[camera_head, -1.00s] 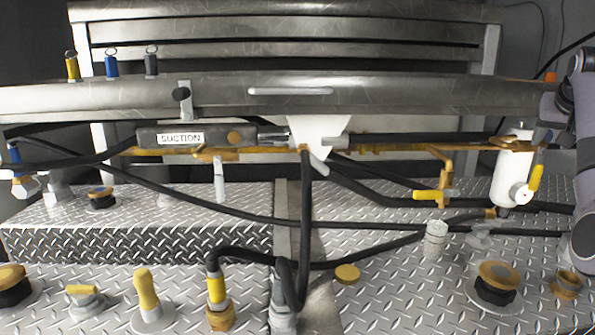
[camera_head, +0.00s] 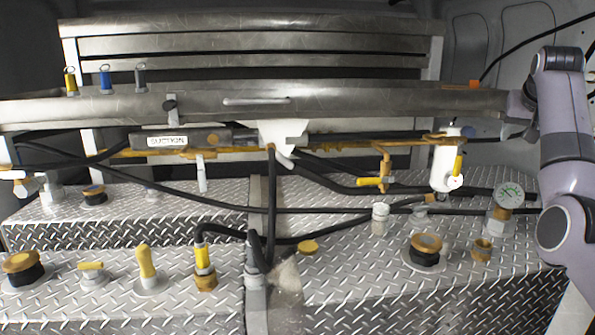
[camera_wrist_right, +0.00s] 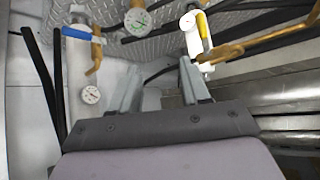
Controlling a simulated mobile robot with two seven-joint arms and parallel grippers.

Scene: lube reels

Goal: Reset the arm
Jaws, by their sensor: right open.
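My right arm (camera_head: 565,150) stands at the right edge of the head view, bent, with its upper link raised beside the end of the steel rail. My right gripper (camera_wrist_right: 159,68) shows in the right wrist view with its two grey fingers apart and nothing between them. Beyond the fingers are a white cylinder with a yellow lever (camera_wrist_right: 195,35) and a brass fitting. In the head view the right fingertips cannot be made out clearly. My left gripper and left arm are not in view.
A steel rail (camera_head: 350,103) spans the scene above a suction wand (camera_head: 170,140) and black hoses. Below is a diamond-plate deck (camera_head: 350,240) with yellow-capped fittings. A gauge (camera_head: 509,195) and a white cylinder (camera_head: 444,170) stand near my right arm.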

